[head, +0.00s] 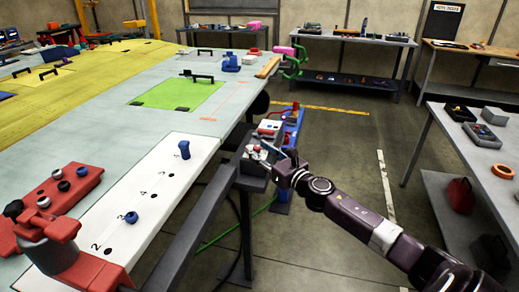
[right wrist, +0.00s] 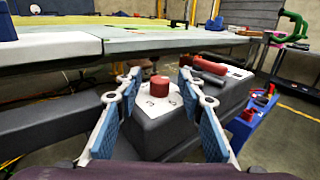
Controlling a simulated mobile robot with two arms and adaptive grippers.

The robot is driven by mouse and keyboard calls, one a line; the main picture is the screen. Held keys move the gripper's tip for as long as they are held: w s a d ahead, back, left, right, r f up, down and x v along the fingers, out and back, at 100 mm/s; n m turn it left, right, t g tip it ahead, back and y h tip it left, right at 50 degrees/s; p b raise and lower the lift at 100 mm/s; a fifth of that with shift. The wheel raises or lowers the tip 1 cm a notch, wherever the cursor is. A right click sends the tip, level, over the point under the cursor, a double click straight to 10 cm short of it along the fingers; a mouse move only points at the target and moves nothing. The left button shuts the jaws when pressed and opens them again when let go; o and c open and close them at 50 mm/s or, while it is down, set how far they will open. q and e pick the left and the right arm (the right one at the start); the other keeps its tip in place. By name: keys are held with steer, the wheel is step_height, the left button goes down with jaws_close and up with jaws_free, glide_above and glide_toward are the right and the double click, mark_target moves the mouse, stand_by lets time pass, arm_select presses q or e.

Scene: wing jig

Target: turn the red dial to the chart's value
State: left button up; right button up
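The red dial (right wrist: 160,84) is a short red cylinder on a white plate (right wrist: 150,108) with small dark marks, too small to read. The plate is on top of a grey box (right wrist: 165,135), which also shows in the head view (head: 256,176) at the table's edge. My right gripper (right wrist: 159,92) is open, its blue-padded fingers either side of the dial with visible gaps. In the head view the right gripper (head: 278,163) is at the box and partly covers it. A dark sign (head: 440,22) on the far wall has lettering I cannot read. My left gripper is not in view.
A red cylinder (right wrist: 209,66) lies behind the dial. The long table (head: 110,110) carries a white numbered strip (head: 150,195) and red fixtures (head: 85,185). A blue cart (head: 290,135) stands beside the box. A grey side table (head: 480,140) is at the right, with open floor between.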

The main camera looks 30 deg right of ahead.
jaws_close()
stand_by(0.3)
